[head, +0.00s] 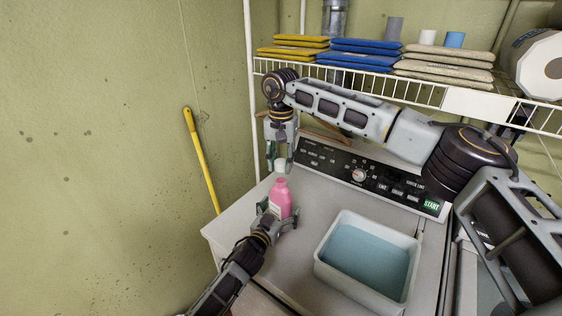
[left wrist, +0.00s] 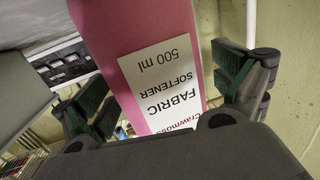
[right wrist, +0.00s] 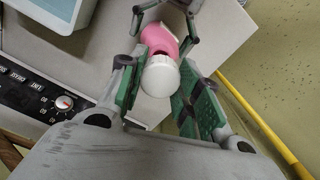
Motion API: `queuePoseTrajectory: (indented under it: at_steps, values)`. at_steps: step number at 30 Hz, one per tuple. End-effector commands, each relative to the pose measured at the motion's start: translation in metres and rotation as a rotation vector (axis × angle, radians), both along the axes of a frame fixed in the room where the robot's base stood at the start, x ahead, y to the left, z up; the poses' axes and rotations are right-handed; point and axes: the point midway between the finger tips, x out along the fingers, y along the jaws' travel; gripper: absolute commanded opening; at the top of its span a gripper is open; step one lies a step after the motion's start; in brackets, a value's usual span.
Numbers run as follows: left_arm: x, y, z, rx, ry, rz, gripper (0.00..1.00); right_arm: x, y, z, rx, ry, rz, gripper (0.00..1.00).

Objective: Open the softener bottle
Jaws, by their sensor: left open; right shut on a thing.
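The pink softener bottle (head: 280,200) stands upright on the washer top (head: 318,203). Its white label, reading fabric softener, shows upside down in the left wrist view (left wrist: 165,85). My left gripper (head: 279,217) is open, with its fingers on either side of the bottle's lower body. My right gripper (head: 281,161) comes down from above and is shut on the white cap (right wrist: 160,76). The cap is right above the bottle's neck.
A white tub (head: 322,262) of bluish liquid stands right of the bottle. The control panel (head: 372,180) runs behind. A wire shelf (head: 433,93) with folded cloths hangs above. A yellow pole (head: 202,160) leans on the left wall.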

Motion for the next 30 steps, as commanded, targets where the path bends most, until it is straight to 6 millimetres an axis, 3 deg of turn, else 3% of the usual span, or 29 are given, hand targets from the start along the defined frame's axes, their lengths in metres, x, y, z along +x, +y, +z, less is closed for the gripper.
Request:
queuePoseTrajectory:
  at_steps: [14,30]
  values:
    - [-0.006,0.003,0.000,0.000,0.001,0.000,0.97,0.000,0.000,0.000,0.000,0.000,0.000,0.05]
    - [-0.046,0.021,0.002,0.000,0.001,0.000,0.97,0.000,0.000,0.000,0.000,0.000,0.000,0.05]
